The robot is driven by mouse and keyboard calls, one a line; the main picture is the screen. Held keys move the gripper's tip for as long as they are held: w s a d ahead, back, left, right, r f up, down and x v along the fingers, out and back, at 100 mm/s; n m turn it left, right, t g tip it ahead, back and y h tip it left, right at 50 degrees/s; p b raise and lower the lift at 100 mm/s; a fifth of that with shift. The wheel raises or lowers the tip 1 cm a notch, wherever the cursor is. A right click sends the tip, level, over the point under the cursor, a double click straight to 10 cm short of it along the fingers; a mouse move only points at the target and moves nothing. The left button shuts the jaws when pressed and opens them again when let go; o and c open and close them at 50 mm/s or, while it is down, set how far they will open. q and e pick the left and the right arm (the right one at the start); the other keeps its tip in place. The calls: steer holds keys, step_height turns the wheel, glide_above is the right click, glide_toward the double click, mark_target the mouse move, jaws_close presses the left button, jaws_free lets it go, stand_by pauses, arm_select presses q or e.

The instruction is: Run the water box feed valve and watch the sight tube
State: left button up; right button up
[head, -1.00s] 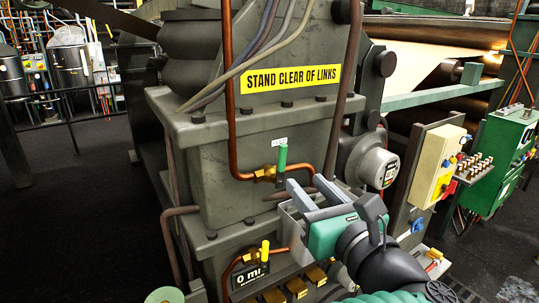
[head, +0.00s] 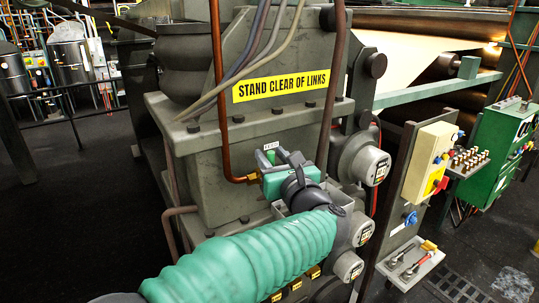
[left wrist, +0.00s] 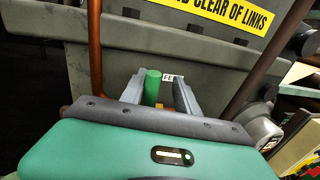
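The feed valve shows as a green upright handle (head: 271,157) on a copper pipe at the front of the grey machine housing. A small white label, partly readable as "FE", is behind it. In the left wrist view the handle (left wrist: 153,87) stands between my two grey fingers, nearer the left one. My left gripper (head: 289,157) is open around or just in front of the handle; I cannot tell whether a finger touches it. It also shows in the left wrist view (left wrist: 158,82). I cannot make out a sight tube. My right gripper is out of view.
A yellow sign (head: 282,84) reads "STAND CLEAR OF LINKS". Round gauges (head: 372,166) are right of my gripper. A yellow control box (head: 432,160) and a green cabinet (head: 498,150) stand further right. My teal-sleeved arm covers the lower housing. Dark floor is open at left.

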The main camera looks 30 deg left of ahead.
arm_select(q)
steer(key=shift+d, duration=0.25)
steer(key=shift+c, duration=1)
steer(key=shift+d, duration=0.1)
steer(key=shift+c, duration=1.1)
steer(key=shift+s+a, duration=0.1)
steer(key=shift+a, duration=0.25)
steer(key=shift+c, duration=1.3)
steer(key=shift+s+a, duration=0.25)
steer(key=shift+a, duration=0.45)
jaws_close()
steer(key=shift+w+d, duration=0.25)
steer(key=shift+d, duration=0.15)
steer(key=shift+a+f, duration=0.1)
steer(key=shift+f, duration=0.1)
